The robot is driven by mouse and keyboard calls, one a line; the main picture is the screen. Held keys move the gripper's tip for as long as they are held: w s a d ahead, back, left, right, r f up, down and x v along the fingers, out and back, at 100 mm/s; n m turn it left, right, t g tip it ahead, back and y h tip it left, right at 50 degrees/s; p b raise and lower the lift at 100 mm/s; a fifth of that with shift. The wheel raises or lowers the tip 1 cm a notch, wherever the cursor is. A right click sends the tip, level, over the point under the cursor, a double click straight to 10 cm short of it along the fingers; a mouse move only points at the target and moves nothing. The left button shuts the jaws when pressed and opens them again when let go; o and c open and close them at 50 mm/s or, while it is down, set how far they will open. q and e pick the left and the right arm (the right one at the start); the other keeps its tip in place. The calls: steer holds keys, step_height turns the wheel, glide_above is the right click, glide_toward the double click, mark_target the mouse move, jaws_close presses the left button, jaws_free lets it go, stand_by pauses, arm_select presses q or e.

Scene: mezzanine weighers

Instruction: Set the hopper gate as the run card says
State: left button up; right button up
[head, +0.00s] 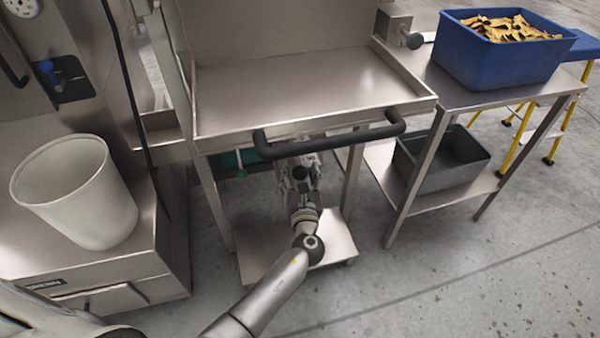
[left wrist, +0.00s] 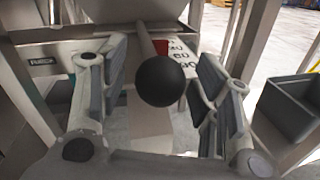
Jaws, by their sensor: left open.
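The hopper gate lever shows in the left wrist view as a pale rod (left wrist: 146,42) ending in a round black knob (left wrist: 163,82). A white scale plate (left wrist: 181,60) with black numbers and a red patch (left wrist: 161,47) lies behind it. My left gripper (head: 301,168) is under the front of the steel hopper tray (head: 290,90), below its black bar handle (head: 330,141). In the left wrist view its fingers are open, with the knob between them in the picture; I see no contact. The lever is hidden in the head view. No run card is readable. My right gripper is not in view.
A white bucket (head: 74,192) stands on a steel cabinet at left. At right, a steel table (head: 440,93) carries a blue tub (head: 482,62) of chips, with a dark grey bin (head: 455,165) below. Table legs flank my left arm. Floor at lower right is clear.

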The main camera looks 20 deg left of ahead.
arm_select(q)
steer(key=v, duration=1.2)
steer(key=shift+c, duration=0.3)
